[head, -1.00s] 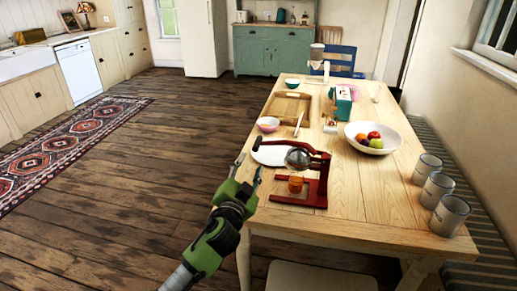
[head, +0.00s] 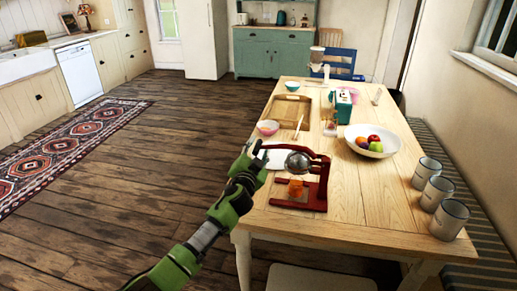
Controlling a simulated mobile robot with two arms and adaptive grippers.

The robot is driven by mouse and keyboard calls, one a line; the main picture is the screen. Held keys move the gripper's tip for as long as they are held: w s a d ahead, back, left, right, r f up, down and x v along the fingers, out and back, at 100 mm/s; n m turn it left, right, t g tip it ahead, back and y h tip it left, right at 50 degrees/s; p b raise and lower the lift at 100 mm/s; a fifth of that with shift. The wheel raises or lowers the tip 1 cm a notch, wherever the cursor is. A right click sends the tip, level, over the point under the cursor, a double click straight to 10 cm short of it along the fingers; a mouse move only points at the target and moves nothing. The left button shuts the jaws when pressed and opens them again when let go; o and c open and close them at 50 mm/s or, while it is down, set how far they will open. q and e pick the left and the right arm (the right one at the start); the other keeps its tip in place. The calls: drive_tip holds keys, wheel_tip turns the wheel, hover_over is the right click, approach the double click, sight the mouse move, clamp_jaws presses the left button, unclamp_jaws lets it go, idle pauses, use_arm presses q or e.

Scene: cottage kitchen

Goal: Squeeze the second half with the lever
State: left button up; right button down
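The red lever press (head: 318,187) stands near the front left edge of the wooden table. Its lever reaches left from the top of the frame, over a round metal cup (head: 297,161). Below the cup an orange item (head: 295,188), like a small glass of juice, stands on the press base. My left gripper (head: 256,153) is at the left end of the lever, with its fingertips close around the handle. Whether they are closed on it is too small to tell. No orange half can be made out. My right gripper is not in view.
A white plate or board (head: 276,160) lies behind the press, partly hidden. Grey mugs (head: 450,219) line the right edge. The table's front middle is clear.

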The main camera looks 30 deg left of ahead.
use_arm(q)
clamp_jaws()
drive_tip(key=shift+r+p, duration=0.45)
drive_tip(key=shift+r, duration=0.05)
drive_tip(key=r+m+p, duration=0.1)
drive_tip(key=r+p, duration=0.1)
drive_tip(key=d+r+m+p, duration=0.1)
drive_tip(key=r+p, duration=0.1)
drive_tip(key=r, duration=0.1)
drive_tip(key=d+r+m+p, duration=0.1)
drive_tip(key=r+m+p, duration=0.1)
drive_tip(key=r+p, duration=0.1)
drive_tip(key=shift+w+d+r, duration=0.2)
drive_tip(key=shift+w, duration=0.2)
drive_tip(key=w+d+r+m+p, duration=0.2)
drive_tip(key=d+r+m, duration=0.1)
drive_tip(key=d, duration=0.4)
drive_tip(key=w+d+r+m+p, duration=0.1)
drive_tip(key=d+r+m+p, duration=0.2)
drive_tip(key=d+m, duration=0.3)
drive_tip(key=w+d+r+m+p, duration=0.2)
drive_tip(key=d+r+m, duration=0.2)
drive_tip(key=d, duration=0.4)
drive_tip(key=shift+w+d+m, duration=0.25)
drive_tip(key=shift+w+m, duration=0.05)
drive_tip(key=shift+m, duration=0.3)
drive_tip(key=shift+f, duration=0.1)
